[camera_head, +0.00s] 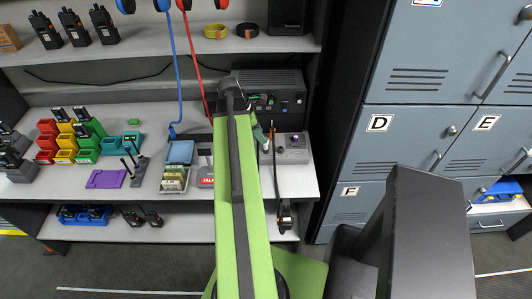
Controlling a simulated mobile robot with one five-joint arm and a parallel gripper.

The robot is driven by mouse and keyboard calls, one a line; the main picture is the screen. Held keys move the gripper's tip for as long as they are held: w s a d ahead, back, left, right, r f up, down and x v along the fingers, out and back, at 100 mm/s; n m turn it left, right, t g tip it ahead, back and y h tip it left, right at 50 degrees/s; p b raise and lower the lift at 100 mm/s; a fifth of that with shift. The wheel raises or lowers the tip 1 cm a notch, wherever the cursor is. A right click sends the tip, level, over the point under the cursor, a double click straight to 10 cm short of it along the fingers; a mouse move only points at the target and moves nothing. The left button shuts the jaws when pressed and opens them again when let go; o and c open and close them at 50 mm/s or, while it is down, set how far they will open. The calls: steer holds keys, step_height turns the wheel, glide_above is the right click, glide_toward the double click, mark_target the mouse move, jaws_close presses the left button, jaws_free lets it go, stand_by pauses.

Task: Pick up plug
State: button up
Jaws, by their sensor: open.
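A blue cord hangs from above and ends in a small blue plug (172,131) at the grey bench top, left of my arm. A red cord (196,70) runs down behind my arm, and its lower end is hidden. My gripper (264,145) is mostly hidden behind my green arm; a small green and pale part shows just right of it, above the bench. It is open, and I see nothing held in it. It is apart from the blue plug, to its right.
A grey box with a knob (291,147) and a black radio unit (270,98) stand near my gripper. A black handset (285,218) hangs at the bench's front edge. Coloured bins (88,148) and a card tray (174,180) stand left. Lockers (378,150) border the right.

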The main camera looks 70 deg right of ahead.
mark_target(266, 145)
steer(key=b+x, duration=0.5)
steer(key=shift+w+f, duration=0.1)
steer(key=shift+f, duration=0.2)
steer(key=shift+r, duration=0.2)
steer(key=shift+c, duration=0.4)
jaws_close()
